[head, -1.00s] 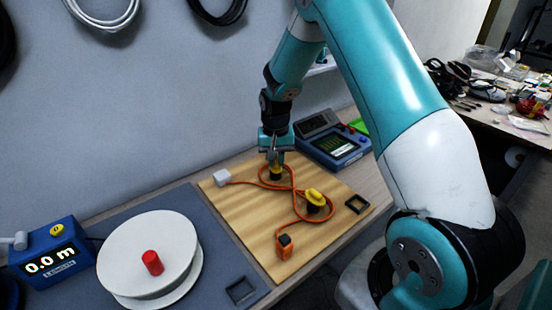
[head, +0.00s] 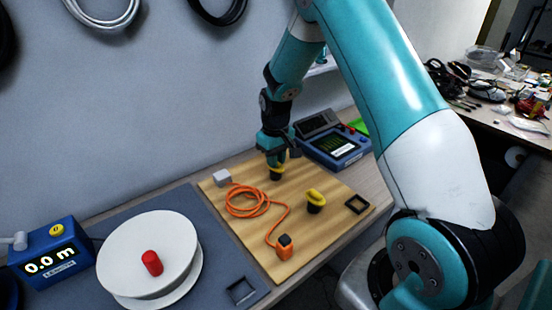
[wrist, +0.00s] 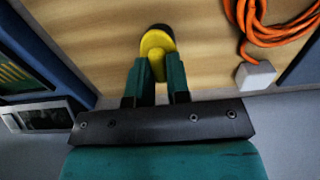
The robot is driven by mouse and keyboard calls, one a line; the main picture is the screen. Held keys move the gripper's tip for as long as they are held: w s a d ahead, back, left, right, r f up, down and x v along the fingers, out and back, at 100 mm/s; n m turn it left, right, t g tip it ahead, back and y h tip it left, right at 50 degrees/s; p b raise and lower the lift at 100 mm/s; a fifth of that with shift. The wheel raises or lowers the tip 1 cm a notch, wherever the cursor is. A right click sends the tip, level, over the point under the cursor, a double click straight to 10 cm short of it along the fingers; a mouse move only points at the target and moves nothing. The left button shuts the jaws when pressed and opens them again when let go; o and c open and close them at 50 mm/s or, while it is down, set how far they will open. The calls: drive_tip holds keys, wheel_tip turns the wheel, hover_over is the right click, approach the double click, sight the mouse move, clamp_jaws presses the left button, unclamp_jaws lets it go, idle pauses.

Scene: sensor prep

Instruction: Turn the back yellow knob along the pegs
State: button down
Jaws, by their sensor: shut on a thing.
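The back yellow knob (head: 277,169) stands on a black base on the wooden board (head: 235,188). My gripper (head: 276,160) is above it, pointing down, with its fingers shut on the knob. In the wrist view the two fingers (wrist: 157,75) meet the yellow knob (wrist: 156,43), partly hiding it. The front yellow knob (head: 316,196) stands free on its black base, nearer the right side of the board. An orange cable (head: 237,208) lies in loose coils on the left of the board, clear of both knobs; its coils also show in the wrist view (wrist: 268,32).
The cable runs between a white block (head: 222,177) and an orange connector (head: 284,247). A black square frame (head: 357,204) lies at the board's right corner. A blue meter (head: 338,146) stands behind the board. A white reel (head: 130,245) and length display (head: 50,260) are at left.

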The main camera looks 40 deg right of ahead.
drive_tip(key=shift+r, duration=0.1)
drive_tip(key=c, duration=1.1)
unclamp_jaws()
wheel_tip(320, 180, up, 17)
drive_tip(key=shift+r+b, duration=0.2)
drive_tip(key=shift+b, duration=0.75)
